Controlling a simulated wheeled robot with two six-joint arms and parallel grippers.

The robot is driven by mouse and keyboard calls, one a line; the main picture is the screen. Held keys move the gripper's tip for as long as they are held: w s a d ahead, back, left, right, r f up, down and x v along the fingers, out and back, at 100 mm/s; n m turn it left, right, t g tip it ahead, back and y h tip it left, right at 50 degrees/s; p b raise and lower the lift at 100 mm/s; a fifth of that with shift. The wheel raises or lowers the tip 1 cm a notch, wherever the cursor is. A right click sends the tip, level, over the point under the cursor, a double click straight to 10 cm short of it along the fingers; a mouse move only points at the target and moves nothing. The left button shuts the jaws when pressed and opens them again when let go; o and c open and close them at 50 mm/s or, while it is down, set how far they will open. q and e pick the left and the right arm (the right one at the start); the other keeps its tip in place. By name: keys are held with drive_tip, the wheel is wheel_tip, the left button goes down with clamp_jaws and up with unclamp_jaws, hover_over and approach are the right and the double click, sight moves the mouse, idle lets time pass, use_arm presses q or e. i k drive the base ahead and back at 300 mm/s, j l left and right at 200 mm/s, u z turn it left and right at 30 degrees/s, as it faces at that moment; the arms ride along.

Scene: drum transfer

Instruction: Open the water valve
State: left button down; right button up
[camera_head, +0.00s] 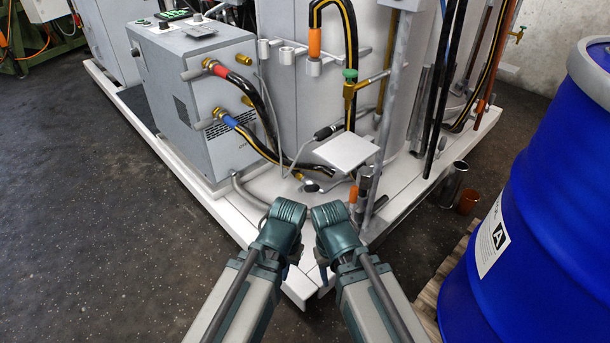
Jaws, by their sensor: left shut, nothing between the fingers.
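A brass valve with a green handle (350,78) sits on the pipework in front of the pale tank, at the upper middle of the head view. A smaller brass tap (518,34) shows at the upper right; I cannot tell which of the two is the water valve. My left gripper (284,222) is low in the middle, shut and empty, well apart from both. My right gripper (337,228) is close beside it, also apart from both; its fingers are too hidden to tell their state.
A grey control box (200,90) with hoses stands at the left on a white base frame (400,210). A square white plate (345,151) is just beyond my grippers. A blue drum (540,210) on a wooden pallet (443,275) fills the right. Dark floor at the left is clear.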

sight(310, 188)
drive_tip(key=i+j+z, duration=0.2)
drive_tip(key=i+j, duration=0.15)
drive_tip(key=i+j+z, duration=0.15)
drive_tip(key=i+j, duration=0.15)
drive_tip(key=j, duration=0.25)
